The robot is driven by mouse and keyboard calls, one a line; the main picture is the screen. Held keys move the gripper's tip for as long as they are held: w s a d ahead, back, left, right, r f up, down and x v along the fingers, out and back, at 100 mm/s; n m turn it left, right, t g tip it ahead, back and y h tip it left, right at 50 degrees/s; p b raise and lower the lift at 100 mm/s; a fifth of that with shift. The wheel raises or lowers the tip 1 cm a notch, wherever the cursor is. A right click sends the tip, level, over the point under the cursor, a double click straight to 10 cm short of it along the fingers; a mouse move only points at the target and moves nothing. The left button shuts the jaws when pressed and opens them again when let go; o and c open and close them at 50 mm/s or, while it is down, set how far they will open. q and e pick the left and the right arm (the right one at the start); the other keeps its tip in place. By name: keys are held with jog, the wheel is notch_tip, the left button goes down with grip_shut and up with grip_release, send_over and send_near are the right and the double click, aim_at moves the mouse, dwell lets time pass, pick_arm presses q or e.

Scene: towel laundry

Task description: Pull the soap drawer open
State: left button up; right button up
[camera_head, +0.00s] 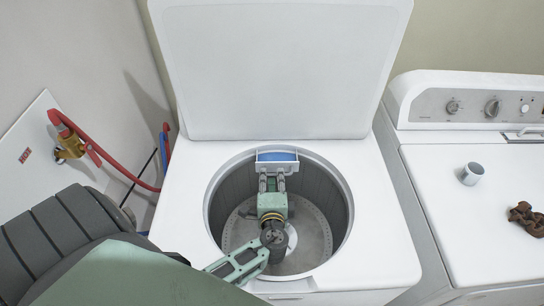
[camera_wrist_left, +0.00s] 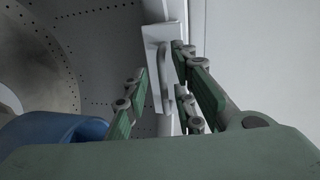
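The washer (camera_head: 180,200) has its lid up and its round tub open. The soap drawer (camera_head: 277,168) is at the back rim of the tub, with a white front and blue showing at its top. My left gripper (camera_head: 272,178) reaches up from inside the tub to the drawer front. Its fingers are apart. In the left wrist view the drawer's pale handle (camera_wrist_left: 164,78) lies between the two sides of the left gripper (camera_wrist_left: 160,65). I see a gap beside the handle and cannot tell whether any finger touches it. My right gripper is not in view.
The raised lid (camera_head: 280,70) stands behind the tub. The tub wall (camera_head: 335,205) surrounds my left gripper. To the right a dryer (camera_head: 470,230) carries a white cup (camera_head: 472,174) and a crumpled brown item (camera_head: 526,217). Red and blue hoses (camera_head: 100,152) run at the left wall.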

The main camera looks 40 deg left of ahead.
pick_arm(q)
jog(key=shift+r, duration=0.1)
jog(key=v, duration=1.2)
dwell(0.4)
